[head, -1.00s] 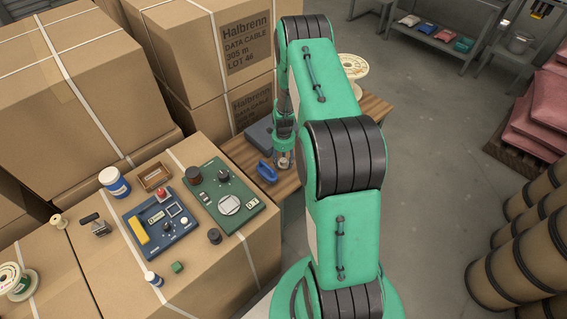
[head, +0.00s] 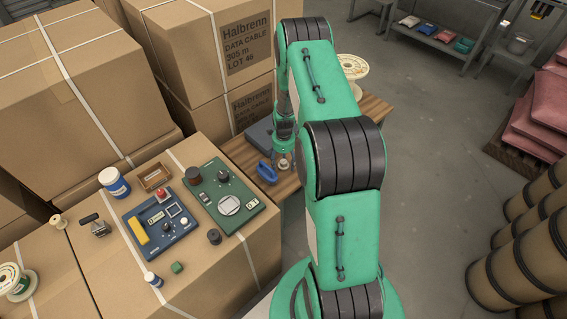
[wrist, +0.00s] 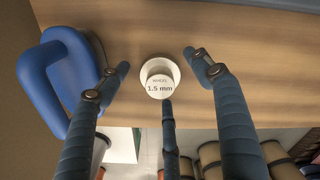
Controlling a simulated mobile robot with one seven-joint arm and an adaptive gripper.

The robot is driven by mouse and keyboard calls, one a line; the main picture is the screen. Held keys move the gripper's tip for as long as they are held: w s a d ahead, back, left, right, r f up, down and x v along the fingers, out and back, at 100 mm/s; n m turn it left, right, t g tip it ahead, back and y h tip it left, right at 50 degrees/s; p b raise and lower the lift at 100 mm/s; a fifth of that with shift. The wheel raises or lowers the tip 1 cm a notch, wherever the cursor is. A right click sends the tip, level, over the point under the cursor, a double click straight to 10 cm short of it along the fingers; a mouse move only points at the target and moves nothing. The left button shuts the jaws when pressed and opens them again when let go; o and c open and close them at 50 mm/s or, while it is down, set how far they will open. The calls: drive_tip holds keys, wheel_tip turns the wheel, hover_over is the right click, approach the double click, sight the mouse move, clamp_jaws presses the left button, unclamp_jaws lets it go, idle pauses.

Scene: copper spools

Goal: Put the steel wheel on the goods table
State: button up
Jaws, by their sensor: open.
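My gripper (wrist: 160,85) is open above the wooden table, its dark blue fingers spread around a small round pale piece (wrist: 159,76) labelled "1.5 mm". The smaller print on it is hard to read. The piece stands on the wood, apart from the fingers. I cannot tell for sure whether it is the steel wheel. In the head view my gripper (head: 284,158) is low over the wooden table (head: 243,152), partly hidden by my arm. I cannot tell which surface is the goods table.
A blue clamp-like object (wrist: 55,82) lies close to the left finger; it also shows in the head view (head: 266,172). A dark grey box (head: 259,134) sits behind. A large pale spool (head: 353,67) stands at the table's far end. Cartons (head: 75,75) crowd the left.

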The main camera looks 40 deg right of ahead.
sight(283, 161)
wheel_tip(283, 161, up, 12)
drive_tip(key=p, duration=0.2)
drive_tip(key=shift+p, duration=0.4)
drive_tip(key=shift+r, duration=0.1)
drive_tip(key=shift+r, duration=0.1)
idle(0.4)
